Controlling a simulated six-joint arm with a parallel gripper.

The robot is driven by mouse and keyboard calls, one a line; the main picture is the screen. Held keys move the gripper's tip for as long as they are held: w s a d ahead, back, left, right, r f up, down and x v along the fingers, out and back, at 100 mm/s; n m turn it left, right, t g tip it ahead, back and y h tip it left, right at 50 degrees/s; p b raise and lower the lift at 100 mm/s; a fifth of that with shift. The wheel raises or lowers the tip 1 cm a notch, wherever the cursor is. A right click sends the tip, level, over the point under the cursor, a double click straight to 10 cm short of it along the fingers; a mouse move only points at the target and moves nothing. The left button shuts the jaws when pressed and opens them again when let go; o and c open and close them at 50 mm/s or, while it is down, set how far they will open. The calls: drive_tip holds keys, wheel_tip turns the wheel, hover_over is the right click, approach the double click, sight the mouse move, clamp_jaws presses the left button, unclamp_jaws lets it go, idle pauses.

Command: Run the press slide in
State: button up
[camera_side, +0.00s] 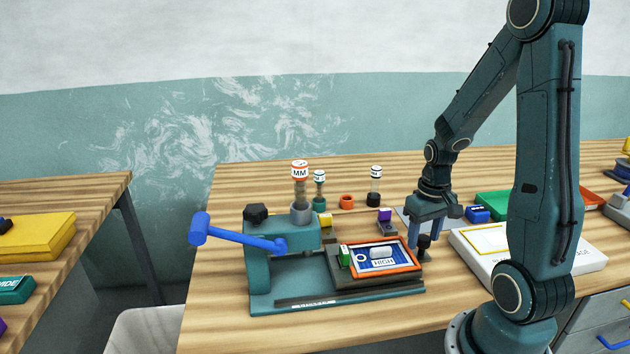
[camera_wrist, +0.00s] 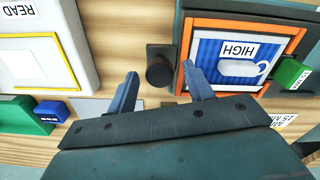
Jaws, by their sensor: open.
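The teal press (camera_side: 270,262) stands on the wooden bench with a blue lever (camera_side: 235,238) reaching left. Its dark slide (camera_side: 345,283) sits out to the right of the press head on the base rail. The slide carries an orange-framed blue plate (camera_side: 411,265) marked HIGH with a white mug picture. A dark round knob (camera_side: 424,241) is at the slide's right end; it also shows in the wrist view (camera_wrist: 160,68). My gripper (camera_side: 428,236) is open, its blue fingers (camera_wrist: 160,86) on either side of the knob. I cannot tell whether they touch it.
A green block (camera_side: 344,256) stands at the plate's left edge. A white framed board (camera_side: 490,243) lies right of the knob, close to my gripper. The bench front by the press is clear.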

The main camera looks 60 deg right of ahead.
sight(372, 240)
clamp_jaws()
drive_tip(key=shift+w, duration=0.1)
drive_tip(key=w+a, duration=0.8)
drive_tip(key=shift+w+a, duration=0.35)
drive_tip(key=shift+w, duration=0.05)
idle(0.4)
drive_tip(key=shift+c, duration=1.2)
unclamp_jaws()
drive_tip(key=shift+w+a, duration=0.1)
drive_tip(key=shift+o, duration=1.2)
